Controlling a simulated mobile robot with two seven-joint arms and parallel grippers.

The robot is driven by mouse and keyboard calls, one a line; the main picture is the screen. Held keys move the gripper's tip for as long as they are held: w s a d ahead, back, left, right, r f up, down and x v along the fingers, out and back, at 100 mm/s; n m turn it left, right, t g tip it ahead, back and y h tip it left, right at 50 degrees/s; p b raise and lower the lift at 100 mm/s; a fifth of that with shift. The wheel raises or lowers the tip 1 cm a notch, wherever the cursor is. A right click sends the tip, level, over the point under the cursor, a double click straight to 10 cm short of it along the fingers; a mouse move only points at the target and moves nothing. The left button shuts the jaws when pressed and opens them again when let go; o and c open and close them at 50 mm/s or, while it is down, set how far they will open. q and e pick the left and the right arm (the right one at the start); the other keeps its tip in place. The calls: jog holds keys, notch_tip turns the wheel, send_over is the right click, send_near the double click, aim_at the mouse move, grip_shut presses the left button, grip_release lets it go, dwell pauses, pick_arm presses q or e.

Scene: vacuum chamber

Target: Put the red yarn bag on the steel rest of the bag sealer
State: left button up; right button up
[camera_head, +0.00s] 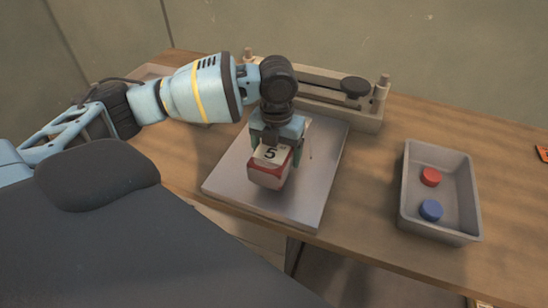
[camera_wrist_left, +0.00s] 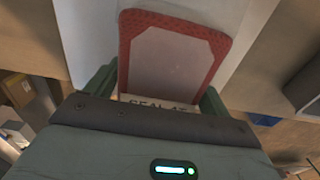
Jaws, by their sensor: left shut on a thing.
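The bag is over the steel rest (camera_head: 222,182), the flat grey plate in front of the bag sealer (camera_head: 370,122). I cannot tell whether the bag touches the plate. In the left wrist view the bag (camera_wrist_left: 172,62) shows a red border around a pale panel, with partly hidden lettering, between the fingers of my left gripper (camera_wrist_left: 160,100). My right gripper is not in view.
The sealer's long bar with a dark knob (camera_head: 356,88) stands behind the plate. A grey tray (camera_head: 408,190) at the right holds a red disc (camera_head: 431,177) and a blue disc (camera_head: 431,210). The wooden table (camera_head: 370,185) is clear between plate and tray.

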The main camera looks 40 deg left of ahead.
pick_arm(q)
jog(key=shift+w+a, duration=0.15)
jog(key=shift+a, duration=0.1)
jog(key=f, duration=0.3)
jog(key=shift+w+a, duration=0.15)
jog(key=shift+a, duration=0.2)
jog(key=shift+f, duration=0.3)
jog(key=shift+f, duration=0.15)
jog(key=o, duration=1.1)
notch_tip(320, 180, up, 12)
jog(key=shift+r+p, duration=0.15)
jog(key=shift+p, duration=0.2)
